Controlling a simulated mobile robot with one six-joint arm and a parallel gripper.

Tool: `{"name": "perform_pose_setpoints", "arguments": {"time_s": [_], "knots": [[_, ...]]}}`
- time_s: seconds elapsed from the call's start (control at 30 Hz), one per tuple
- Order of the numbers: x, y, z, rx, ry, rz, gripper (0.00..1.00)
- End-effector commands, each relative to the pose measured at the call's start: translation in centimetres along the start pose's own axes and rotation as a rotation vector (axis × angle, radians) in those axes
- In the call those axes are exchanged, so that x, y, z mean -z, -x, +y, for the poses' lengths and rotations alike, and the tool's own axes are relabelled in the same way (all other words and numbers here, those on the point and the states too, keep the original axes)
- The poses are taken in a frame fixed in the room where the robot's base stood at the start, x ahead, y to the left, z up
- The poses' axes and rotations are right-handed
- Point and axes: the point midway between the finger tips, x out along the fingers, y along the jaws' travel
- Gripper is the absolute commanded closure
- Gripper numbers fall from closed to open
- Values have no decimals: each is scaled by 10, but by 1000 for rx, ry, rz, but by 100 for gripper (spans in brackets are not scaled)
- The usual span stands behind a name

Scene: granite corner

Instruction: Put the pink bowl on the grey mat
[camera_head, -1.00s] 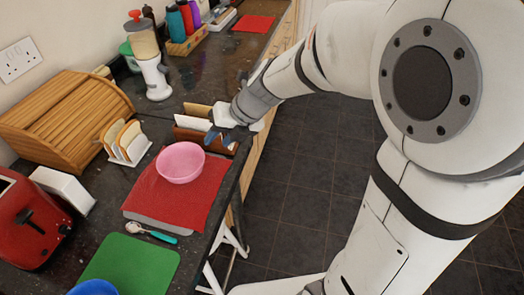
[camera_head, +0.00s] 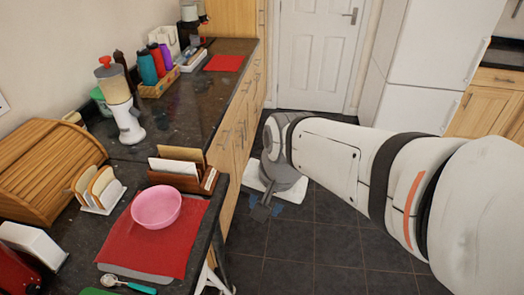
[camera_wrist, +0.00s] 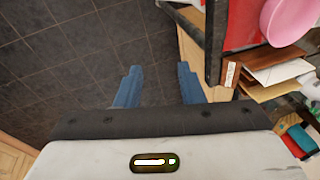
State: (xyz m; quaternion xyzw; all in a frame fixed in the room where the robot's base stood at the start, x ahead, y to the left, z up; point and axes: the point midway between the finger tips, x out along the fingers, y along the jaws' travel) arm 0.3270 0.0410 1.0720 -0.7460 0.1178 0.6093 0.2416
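The pink bowl (camera_head: 156,207) stands upright on a red mat (camera_head: 150,248) on the dark counter; it also shows at the upper right of the wrist view (camera_wrist: 288,20). A thin grey edge (camera_head: 135,273) shows under the near side of the red mat; I cannot tell whether it is the grey mat. No other grey mat is clear to me. My gripper (camera_head: 263,208) hangs over the floor, right of the counter's edge and apart from the bowl. In the wrist view its blue fingers (camera_wrist: 158,84) are spread with nothing between them.
A wooden letter rack (camera_head: 183,172) with envelopes stands just behind the bowl. A toast rack (camera_head: 98,190) and bread box (camera_head: 45,155) are left of it. A spoon (camera_head: 128,284) lies in front. Farther back is another red mat (camera_head: 224,63). The floor is clear.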

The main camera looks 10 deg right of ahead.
Motion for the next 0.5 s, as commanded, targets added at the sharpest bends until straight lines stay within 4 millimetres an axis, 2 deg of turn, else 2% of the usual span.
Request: {"name": "perform_pose_setpoints", "arguments": {"time_s": [0.1,0.2,0.27,0.33,0.5], "knots": [[-3,6,20,-51,258,32,65],[-5,10,30,-87,413,43,65],[-5,10,35,-102,474,45,65],[0,12,47,-112,512,46,65],[0,13,49,-117,534,46,65]]}}
